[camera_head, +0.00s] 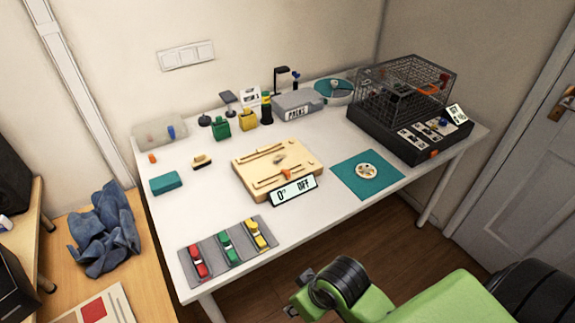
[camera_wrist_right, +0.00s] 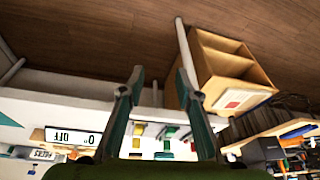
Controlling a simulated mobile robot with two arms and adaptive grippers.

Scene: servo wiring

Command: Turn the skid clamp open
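A pale wooden board (camera_head: 252,181) with two long grooves lies at the middle of the white table in the head view. A small orange part (camera_head: 287,174) sits at its front groove, and a small greyish piece (camera_head: 279,159) lies on top. I take the orange part to be the skid clamp, but it is too small to tell its setting. A display (camera_head: 293,191) reading "0° OFF" stands at the board's front edge. My right gripper (camera_wrist_right: 160,72) is open and empty in the right wrist view, away from the board. My left gripper is not in view.
A grey tray (camera_head: 210,258) with red, green and yellow connectors lies at the front left. A teal mat (camera_head: 345,168) with a round dish (camera_head: 366,171) is right of the board. A black wire cage (camera_head: 405,85) stands at the back right.

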